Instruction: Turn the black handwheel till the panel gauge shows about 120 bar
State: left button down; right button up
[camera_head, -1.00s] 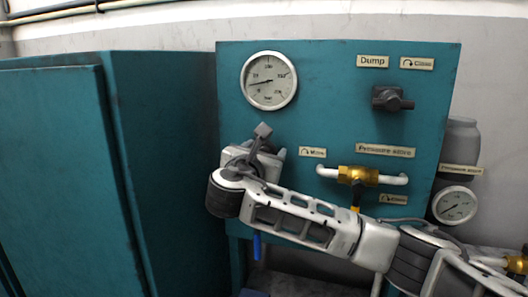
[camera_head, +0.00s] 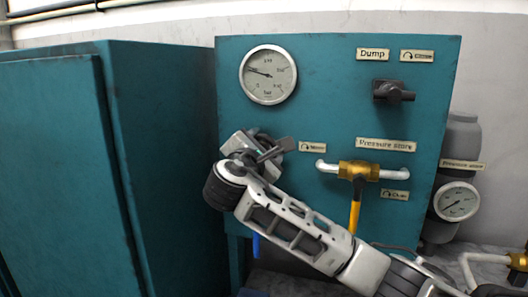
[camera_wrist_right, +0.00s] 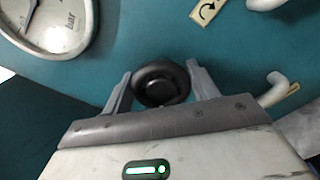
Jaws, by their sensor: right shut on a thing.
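The black handwheel (camera_wrist_right: 160,83) sits between the two fingers of my right gripper (camera_wrist_right: 160,76) in the right wrist view, and the gripper is shut on it. In the head view my right gripper (camera_head: 264,145) is against the teal panel and hides the handwheel. The round panel gauge (camera_head: 268,75) is at the panel's upper left. Its needle points left and slightly up; the scale figures are too blurred to read surely. Part of this gauge also shows at the upper left of the right wrist view (camera_wrist_right: 45,22). My left gripper is not in view.
A dark Dump valve knob (camera_head: 393,91) is at the upper right. A brass valve (camera_head: 358,171) with a yellow lever (camera_head: 355,205) is right of my gripper, near my forearm. A second gauge (camera_head: 456,201) is at far right. A teal cabinet (camera_head: 165,165) stands left.

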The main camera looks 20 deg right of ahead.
jog(key=m, duration=0.1)
jog(key=m+b, duration=0.1)
jog(key=shift+f+m, duration=0.25)
jog(key=shift+m, duration=0.15)
jog(key=m+b, duration=0.1)
jog(key=m, duration=0.2)
jog(key=shift+f+m+b, duration=0.1)
jog(key=shift+m+b, duration=0.2)
jog(key=shift+b, duration=0.05)
jog(key=m+b, duration=0.1)
jog(key=m, duration=0.1)
jog(key=shift+m, duration=0.3)
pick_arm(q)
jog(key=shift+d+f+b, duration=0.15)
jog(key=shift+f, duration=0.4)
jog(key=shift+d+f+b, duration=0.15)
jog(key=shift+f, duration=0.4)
pick_arm(e)
jog(key=shift+m, duration=0.5)
jog(key=o, duration=1)
jog(key=shift+s, duration=0.1)
jog(key=shift+s, duration=0.1)
